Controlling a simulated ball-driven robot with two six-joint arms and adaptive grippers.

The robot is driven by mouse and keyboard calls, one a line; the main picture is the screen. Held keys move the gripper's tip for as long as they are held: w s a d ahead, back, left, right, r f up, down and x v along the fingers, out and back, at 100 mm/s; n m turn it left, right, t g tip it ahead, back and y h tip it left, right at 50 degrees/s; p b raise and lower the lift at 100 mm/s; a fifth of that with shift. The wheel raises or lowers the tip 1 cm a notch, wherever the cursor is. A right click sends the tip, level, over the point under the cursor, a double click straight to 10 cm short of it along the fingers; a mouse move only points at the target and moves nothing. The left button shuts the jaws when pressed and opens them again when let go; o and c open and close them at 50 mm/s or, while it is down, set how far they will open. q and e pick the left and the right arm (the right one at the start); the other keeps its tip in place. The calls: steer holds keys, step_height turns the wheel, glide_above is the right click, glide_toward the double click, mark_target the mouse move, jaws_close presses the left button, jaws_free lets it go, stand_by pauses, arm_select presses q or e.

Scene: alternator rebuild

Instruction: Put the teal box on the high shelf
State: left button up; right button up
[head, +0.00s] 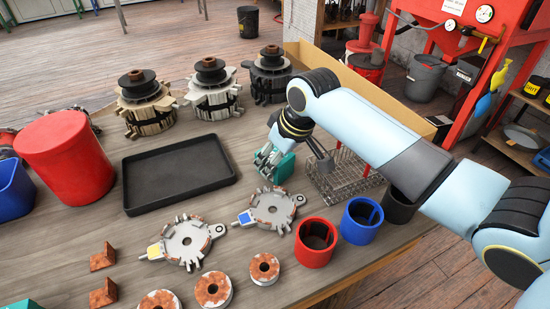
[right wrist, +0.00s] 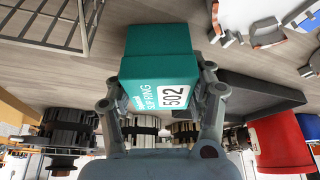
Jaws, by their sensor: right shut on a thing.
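The teal box (head: 286,168) is between the fingers of my right gripper (head: 284,160), over the workbench and just left of a wire basket. The right wrist view shows the teal box (right wrist: 158,52) closely, with a white label reading "SLIP RING" and "502". The fingers of the right gripper (right wrist: 162,100) are shut on its two sides. In the head view the fingers and wrist hide part of the box. I cannot tell whether it clears the bench. My left gripper is not in view. I cannot make out which shelf is the high one.
The wire basket (head: 342,178) stands right of the box. Red (head: 316,243) and blue (head: 361,221) cups stand in front. A black tray (head: 178,174) lies left, alternator parts (head: 212,90) behind. A rack (head: 520,122) stands beyond the bench at right.

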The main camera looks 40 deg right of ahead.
steer(key=o, duration=1.2)
